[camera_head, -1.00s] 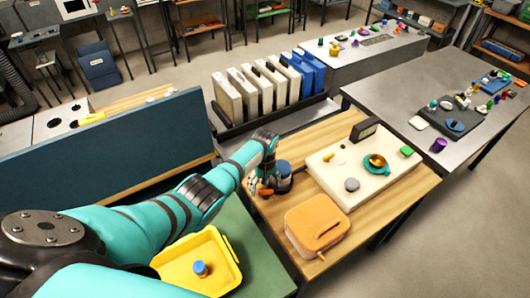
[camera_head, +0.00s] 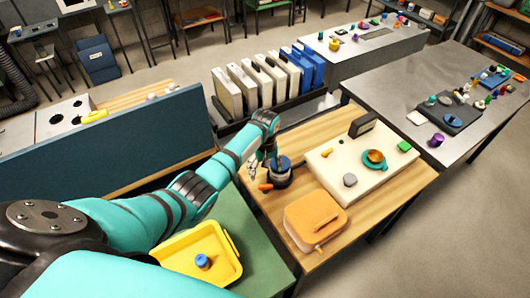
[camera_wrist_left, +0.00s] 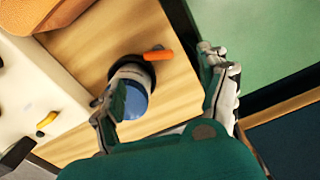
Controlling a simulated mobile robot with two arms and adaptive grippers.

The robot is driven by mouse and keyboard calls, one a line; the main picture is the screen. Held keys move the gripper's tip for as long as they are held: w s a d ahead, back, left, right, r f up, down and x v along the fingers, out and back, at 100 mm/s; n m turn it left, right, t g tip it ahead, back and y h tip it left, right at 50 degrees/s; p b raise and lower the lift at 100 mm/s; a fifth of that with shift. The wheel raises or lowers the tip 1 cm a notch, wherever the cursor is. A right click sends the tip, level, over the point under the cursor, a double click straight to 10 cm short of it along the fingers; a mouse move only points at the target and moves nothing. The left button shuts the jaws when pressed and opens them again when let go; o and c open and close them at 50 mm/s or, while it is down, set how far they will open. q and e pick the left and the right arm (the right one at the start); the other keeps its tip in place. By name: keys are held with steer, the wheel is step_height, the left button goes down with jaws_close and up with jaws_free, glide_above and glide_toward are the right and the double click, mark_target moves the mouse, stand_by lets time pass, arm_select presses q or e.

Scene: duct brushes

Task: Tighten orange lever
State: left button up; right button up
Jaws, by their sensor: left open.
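The orange lever (camera_head: 266,187) sticks out from a round dark clamp base with a blue top (camera_head: 284,163) on the wooden table. In the left wrist view the orange lever (camera_wrist_left: 158,55) points to the right from the clamp, with its blue disc (camera_wrist_left: 135,102) facing the camera. My left gripper (camera_head: 262,162) is just to the left of the clamp, above the table. My right gripper is not in view.
A cream board (camera_head: 335,190) with a teal-rimmed cup, grey knob and small orange lever lies right of the clamp. An orange case (camera_head: 314,218) lies in front. A yellow tray (camera_head: 215,270) stands on the green table. A dark blue panel (camera_head: 100,150) stands at left.

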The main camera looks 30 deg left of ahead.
arm_select(q)
step_height(320, 180, up, 9)
steer(key=shift+f, duration=0.2)
stand_by(0.8)
step_height(320, 180, up, 12)
steer(key=shift+w, duration=0.15)
stand_by(0.7)
